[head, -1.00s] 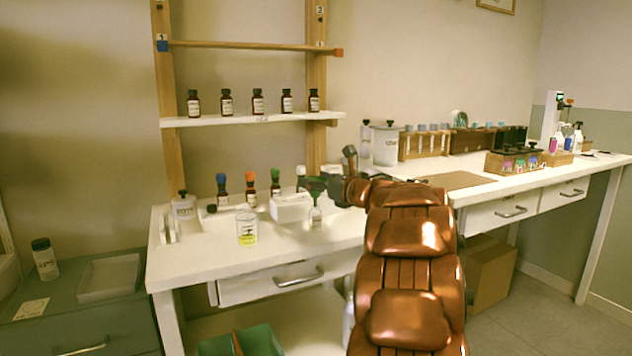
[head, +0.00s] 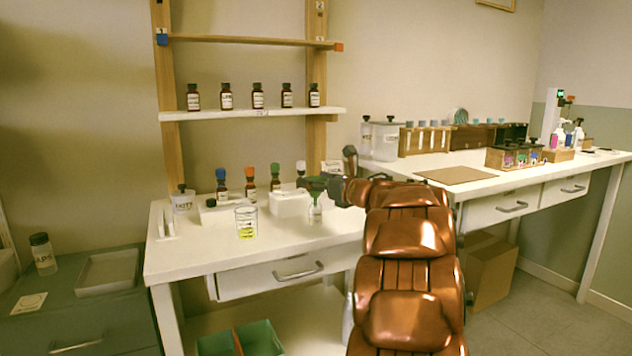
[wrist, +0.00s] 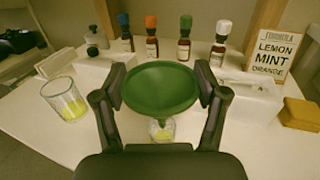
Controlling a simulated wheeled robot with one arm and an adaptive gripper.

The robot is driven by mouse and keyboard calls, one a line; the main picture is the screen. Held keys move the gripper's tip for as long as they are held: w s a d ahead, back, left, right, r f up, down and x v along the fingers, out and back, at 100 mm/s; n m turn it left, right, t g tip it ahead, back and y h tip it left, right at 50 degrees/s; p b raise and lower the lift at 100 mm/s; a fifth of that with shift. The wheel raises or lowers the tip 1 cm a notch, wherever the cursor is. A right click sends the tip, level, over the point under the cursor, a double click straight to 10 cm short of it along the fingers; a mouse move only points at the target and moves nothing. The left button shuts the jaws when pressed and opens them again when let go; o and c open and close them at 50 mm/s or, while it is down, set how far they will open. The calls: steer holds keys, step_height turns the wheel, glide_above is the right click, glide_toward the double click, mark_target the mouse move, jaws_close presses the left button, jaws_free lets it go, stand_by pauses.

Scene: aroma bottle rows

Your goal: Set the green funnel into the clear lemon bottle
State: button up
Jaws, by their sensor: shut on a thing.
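My gripper (wrist: 160,76) is shut on the green funnel (wrist: 160,92), with one finger at each side of its rim. The funnel is upright, wide mouth up, and also shows in the head view (head: 315,184). The clear bottle (wrist: 162,131) stands under the funnel on the white bench, with a little pale yellow at its base. It also shows in the head view (head: 315,213). The spout lines up with the bottle's neck, but I cannot tell whether it is inside the neck. The bowl hides the neck in the wrist view.
A glass beaker with yellow liquid (head: 246,224) stands left of the bottle. Behind are dark dropper bottles with blue (wrist: 125,32), orange (wrist: 151,37), green (wrist: 184,38) and white (wrist: 220,42) tops. A lemon-mint-orange sign (wrist: 274,52) and yellow block (wrist: 300,114) are at right.

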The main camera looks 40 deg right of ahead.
steer(key=shift+f, duration=0.2)
steer(key=o, duration=1)
steer(key=shift+r, duration=0.1)
steer(key=s, duration=1.2)
